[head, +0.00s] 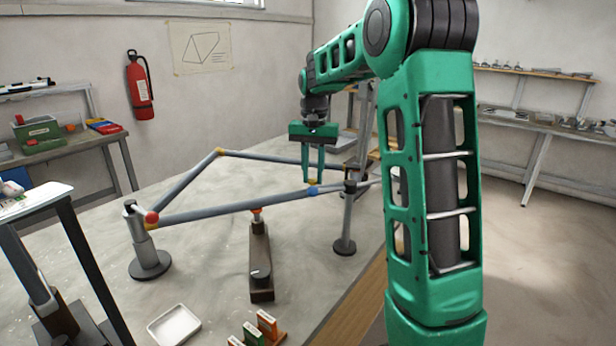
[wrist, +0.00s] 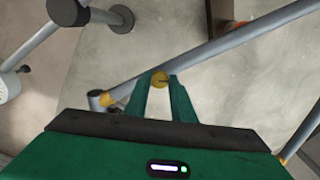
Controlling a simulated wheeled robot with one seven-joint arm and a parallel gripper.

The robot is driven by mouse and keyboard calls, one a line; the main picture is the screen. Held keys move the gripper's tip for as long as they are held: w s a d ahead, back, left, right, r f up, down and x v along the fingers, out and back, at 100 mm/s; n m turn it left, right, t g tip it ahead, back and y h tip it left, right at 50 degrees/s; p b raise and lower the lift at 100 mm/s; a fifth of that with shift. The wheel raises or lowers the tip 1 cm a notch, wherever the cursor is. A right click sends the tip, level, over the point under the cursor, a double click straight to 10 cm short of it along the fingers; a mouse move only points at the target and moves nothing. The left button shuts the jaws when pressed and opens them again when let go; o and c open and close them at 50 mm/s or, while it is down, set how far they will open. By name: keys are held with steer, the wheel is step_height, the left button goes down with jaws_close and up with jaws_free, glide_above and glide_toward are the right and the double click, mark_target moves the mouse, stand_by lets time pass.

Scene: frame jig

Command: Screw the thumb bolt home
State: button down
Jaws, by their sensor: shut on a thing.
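The fingers are shut on the bolt. Its threaded part is hidden, so I cannot tell how deep it sits.
The frame has yellow corner joints (head: 220,152) and rests on round-footed posts, one with a red knob (head: 151,217). A dark wooden block tool (head: 261,265), a white tray (head: 174,325) and small coloured boxes (head: 266,324) stand in front.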

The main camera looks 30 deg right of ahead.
mark_target(314, 180)
steer(key=m, duration=0.5)
steer(key=shift+s+d+m, duration=0.1)
steer(key=shift+d+m, duration=0.1)
steer(key=shift+m, duration=0.2)
stand_by(0.4)
steer(key=c, duration=1.5)
jaws_free()
steer(key=shift+s+r, duration=0.1)
steer(key=shift+a, duration=0.1)
steer(key=shift+w+r, duration=0.2)
steer(key=shift+r, duration=0.2)
step_height(314, 180, up, 10)
steer(key=shift+f, duration=0.1)
